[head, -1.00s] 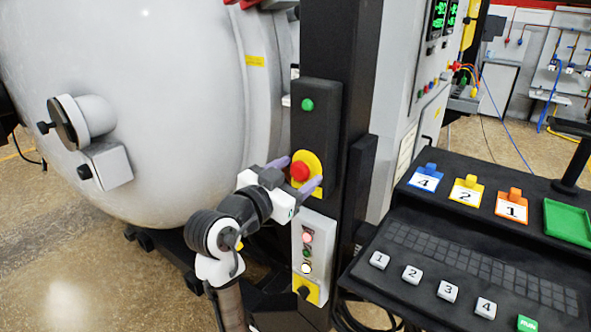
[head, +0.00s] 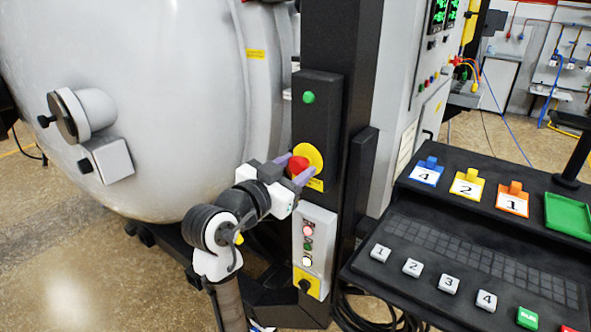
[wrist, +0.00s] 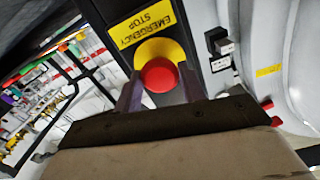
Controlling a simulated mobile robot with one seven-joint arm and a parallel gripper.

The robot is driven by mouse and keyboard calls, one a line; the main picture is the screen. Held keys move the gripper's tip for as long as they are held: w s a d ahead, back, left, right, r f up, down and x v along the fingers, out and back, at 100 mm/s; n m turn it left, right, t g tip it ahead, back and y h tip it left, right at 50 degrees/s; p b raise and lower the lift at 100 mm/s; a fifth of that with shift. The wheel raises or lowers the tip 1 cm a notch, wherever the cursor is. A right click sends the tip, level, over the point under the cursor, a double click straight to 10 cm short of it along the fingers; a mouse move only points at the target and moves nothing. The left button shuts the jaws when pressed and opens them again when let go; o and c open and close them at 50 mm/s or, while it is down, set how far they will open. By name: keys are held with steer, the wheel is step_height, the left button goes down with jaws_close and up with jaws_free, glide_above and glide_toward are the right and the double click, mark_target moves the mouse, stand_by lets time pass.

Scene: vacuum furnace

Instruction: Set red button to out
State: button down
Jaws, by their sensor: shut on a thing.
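The red button (head: 296,166) is a round emergency-stop knob on a yellow disc (head: 316,155) on the dark post. It also shows in the wrist view (wrist: 159,75), under the "EMERGENCY STOP" lettering. My gripper (head: 292,172) is at the button, with one purple finger on each side of it. In the wrist view the fingers (wrist: 160,92) flank the knob. The gripper is shut on the red button. The finger contact itself is partly hidden in both views.
A green button (head: 308,97) sits above on the same post. A grey box with lit buttons (head: 309,243) is just below my gripper. The console (head: 425,244) with numbered keys stands at the right, and the large furnace body (head: 160,120) at the left.

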steer(key=shift+s+a, duration=0.25)
steer(key=shift+s, duration=0.05)
steer(key=c, duration=1.2)
jaws_free()
steer(key=shift+c, duration=0.2)
steer(key=o, duration=0.4)
steer(key=b+v, duration=0.3)
steer(key=v, duration=1)
steer(key=shift+s+a, duration=0.25)
steer(key=shift+s, duration=0.1)
